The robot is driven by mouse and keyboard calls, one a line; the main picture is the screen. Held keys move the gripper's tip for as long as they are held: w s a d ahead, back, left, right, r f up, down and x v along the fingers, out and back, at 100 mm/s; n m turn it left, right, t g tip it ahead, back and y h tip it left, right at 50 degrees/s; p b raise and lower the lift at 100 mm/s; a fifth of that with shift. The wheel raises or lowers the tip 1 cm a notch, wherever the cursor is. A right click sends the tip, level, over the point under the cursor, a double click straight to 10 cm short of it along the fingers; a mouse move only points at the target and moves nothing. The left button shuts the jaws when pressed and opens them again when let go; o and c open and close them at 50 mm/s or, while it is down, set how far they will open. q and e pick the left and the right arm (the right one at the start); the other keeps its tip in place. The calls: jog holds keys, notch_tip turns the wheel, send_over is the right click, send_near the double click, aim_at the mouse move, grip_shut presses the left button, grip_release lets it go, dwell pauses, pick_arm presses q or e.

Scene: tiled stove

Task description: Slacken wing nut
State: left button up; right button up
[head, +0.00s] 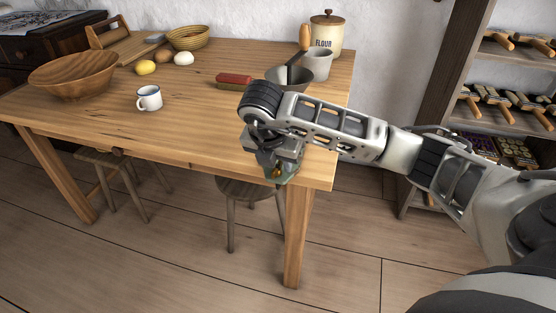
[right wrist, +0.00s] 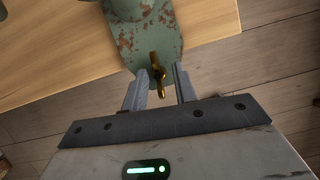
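The wing nut (right wrist: 158,74) is brass and sits on a green, rust-speckled metal body (right wrist: 146,36) at the table's edge. In the right wrist view it stands between the two fingers of my right gripper (right wrist: 160,84), with a gap on each side. The fingers are open and do not appear to touch it. In the head view my right gripper (head: 276,166) hangs at the table's front right corner, hiding most of the green body; a little brass (head: 277,172) shows below it. My left gripper is not in view.
Stools (head: 247,190) stand underneath. Shelves (head: 500,60) stand at right.

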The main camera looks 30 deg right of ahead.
jog(key=shift+c, duration=0.3)
grip_shut()
